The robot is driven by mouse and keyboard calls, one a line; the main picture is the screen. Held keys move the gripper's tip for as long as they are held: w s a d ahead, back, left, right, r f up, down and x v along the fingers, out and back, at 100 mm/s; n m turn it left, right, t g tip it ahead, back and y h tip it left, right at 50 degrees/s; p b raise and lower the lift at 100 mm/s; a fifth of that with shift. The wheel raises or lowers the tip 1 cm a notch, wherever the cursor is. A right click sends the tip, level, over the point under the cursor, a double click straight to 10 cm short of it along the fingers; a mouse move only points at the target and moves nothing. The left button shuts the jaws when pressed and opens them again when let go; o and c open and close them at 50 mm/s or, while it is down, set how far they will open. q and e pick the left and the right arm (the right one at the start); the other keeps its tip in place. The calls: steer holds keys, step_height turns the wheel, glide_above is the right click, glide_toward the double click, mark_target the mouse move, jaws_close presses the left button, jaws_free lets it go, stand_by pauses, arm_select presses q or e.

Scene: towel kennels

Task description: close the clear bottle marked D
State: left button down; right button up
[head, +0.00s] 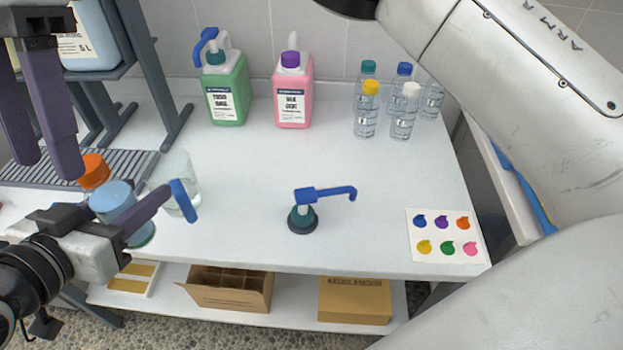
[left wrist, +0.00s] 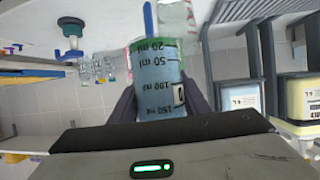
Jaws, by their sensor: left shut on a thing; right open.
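Several clear bottles stand at the back right of the white table: one with a yellow cap (head: 366,118), one with a white cap (head: 403,118), others behind with teal (head: 368,67) and blue (head: 403,69) caps. On the rightmost clear bottle (head: 433,101) I cannot make out a cap. The letters are too small to read, so I cannot tell which is D. My left gripper (head: 145,212) is shut on a graduated cup of blue liquid (head: 111,196), also in the left wrist view (left wrist: 158,82). My right gripper (head: 48,155) is open and empty at the upper left.
A clear beaker (head: 178,168) and an orange cap (head: 93,171) are near the cup. A teal pump head with blue spout (head: 302,217) stands mid-table. Green (head: 227,88) and pink (head: 293,92) jugs stand behind. A colour card (head: 415,247) lies at front right.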

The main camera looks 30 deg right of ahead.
mark_target(101, 160)
steer(key=s+d+f+n+g+y, duration=0.35)
steer(key=d+n+g+y, duration=0.2)
steer(key=y, duration=0.25)
steer(key=s+d+f+n+g+y, duration=0.3)
steer(key=s+d+n+g+y, duration=0.1)
steer(key=d+g+y, duration=0.3)
steer(key=s+a+f+t+y, duration=0.1)
steer(key=s+a+f+t, duration=0.2)
steer(key=a+f+t, duration=0.4)
steer(key=s+a+f+t+y, duration=0.1)
steer(key=s+a+f+t, duration=0.25)
steer(key=a, duration=0.45)
steer(key=w+d+f+m+t+h, duration=0.3)
steer(key=w+f+m+t, duration=0.1)
steer(key=f+m+t, duration=0.45)
steer(key=w+d+f+m+t+h, duration=0.3)
steer(key=f+m+t, duration=0.4)
steer(key=m, duration=0.3)
steer(key=s+d+f+m+g+h, duration=0.1)
steer(key=s+d+f+m+h, duration=0.3)
steer(key=d+f+m, duration=0.3)
steer(key=s+d+f+m+h, duration=0.4)
steer(key=d+f+m+h, duration=0.3)
steer(key=d+f, duration=0.4)
steer(key=d+m, duration=0.1)
steer(key=d, duration=0.3)
steer(key=shift+g, duration=0.35)
